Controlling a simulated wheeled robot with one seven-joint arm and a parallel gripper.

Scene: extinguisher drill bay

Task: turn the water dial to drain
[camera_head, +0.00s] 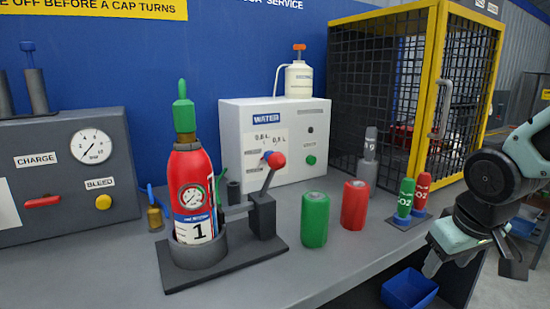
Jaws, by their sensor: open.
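The white water box (231,140) stands against the blue wall at the back, with a blue WATER label and volume marks on its front. The dial itself I cannot make out clearly; the red ball of a lever (276,161) covers that part of the panel, with a bit of blue (266,155) at its edge. A green button (311,160) is on the box's right side. My gripper (472,254) is open and appears empty at the far right, pointing down near the bench's right edge, well apart from the box.
A red extinguisher (188,168) stands in a clamp base in front of the box. Green (315,222) and red (355,206) canisters and small CO2 cartridges (404,199) stand between the box and my gripper. A yellow-framed mesh cage (438,75) is behind; a blue bin (409,290) sits lower.

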